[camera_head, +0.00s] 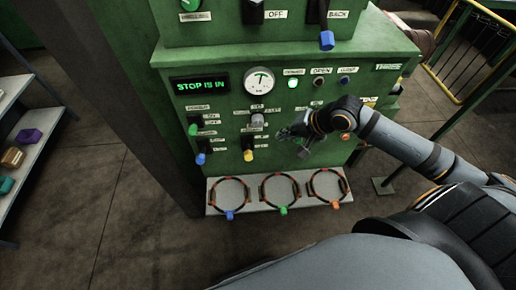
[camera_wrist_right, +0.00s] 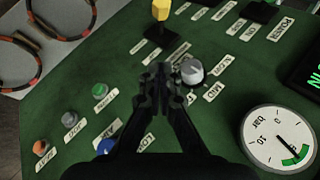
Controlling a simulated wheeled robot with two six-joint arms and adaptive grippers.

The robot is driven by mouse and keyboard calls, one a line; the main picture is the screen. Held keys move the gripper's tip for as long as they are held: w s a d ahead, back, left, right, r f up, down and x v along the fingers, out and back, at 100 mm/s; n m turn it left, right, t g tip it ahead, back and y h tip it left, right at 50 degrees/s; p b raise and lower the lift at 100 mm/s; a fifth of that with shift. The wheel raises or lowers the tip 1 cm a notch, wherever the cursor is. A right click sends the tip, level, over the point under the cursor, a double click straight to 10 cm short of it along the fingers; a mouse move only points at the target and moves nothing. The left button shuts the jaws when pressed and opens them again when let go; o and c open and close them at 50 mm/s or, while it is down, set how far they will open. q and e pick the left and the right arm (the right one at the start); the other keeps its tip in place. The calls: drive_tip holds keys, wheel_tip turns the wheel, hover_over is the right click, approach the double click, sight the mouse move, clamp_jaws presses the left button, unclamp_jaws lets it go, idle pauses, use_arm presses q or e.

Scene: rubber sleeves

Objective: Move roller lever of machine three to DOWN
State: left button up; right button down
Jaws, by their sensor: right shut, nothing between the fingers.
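Machine three (camera_head: 180,55) is a green cabinet with a THREE sign (camera_head: 388,67) at its right. My right gripper (camera_head: 283,133) is shut and empty in front of the panel, right of the yellow lever and a grey knob (camera_head: 257,120). In the right wrist view, its fingertips (camera_wrist_right: 163,76) are beside the grey knob (camera_wrist_right: 192,72), with the yellow tip (camera_wrist_right: 160,10) beyond. My left gripper is out of view.
A lit display (camera_head: 200,85) reads STOP IS IN, beside a round gauge (camera_head: 260,80). A low ledge (camera_head: 250,204) carries several rings with coloured tips. An upper panel has a large blue-tipped lever (camera_head: 327,40). A shelf (camera_head: 35,120) stands left, a yellow railing (camera_head: 450,40) right.

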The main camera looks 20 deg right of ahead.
sight(248, 151)
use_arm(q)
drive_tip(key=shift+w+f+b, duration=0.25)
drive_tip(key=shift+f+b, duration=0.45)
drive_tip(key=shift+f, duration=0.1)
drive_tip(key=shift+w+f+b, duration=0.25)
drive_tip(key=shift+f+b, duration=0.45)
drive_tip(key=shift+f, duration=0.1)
use_arm(e)
drive_tip(key=w+a+f, duration=0.4)
drive_tip(key=a+f, duration=0.3)
drive_tip(key=f, duration=0.3)
drive_tip(key=shift+w, duration=0.15)
drive_tip(key=shift+d, duration=0.1)
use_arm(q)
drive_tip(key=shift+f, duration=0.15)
use_arm(e)
drive_tip(key=shift+w+f, duration=0.1)
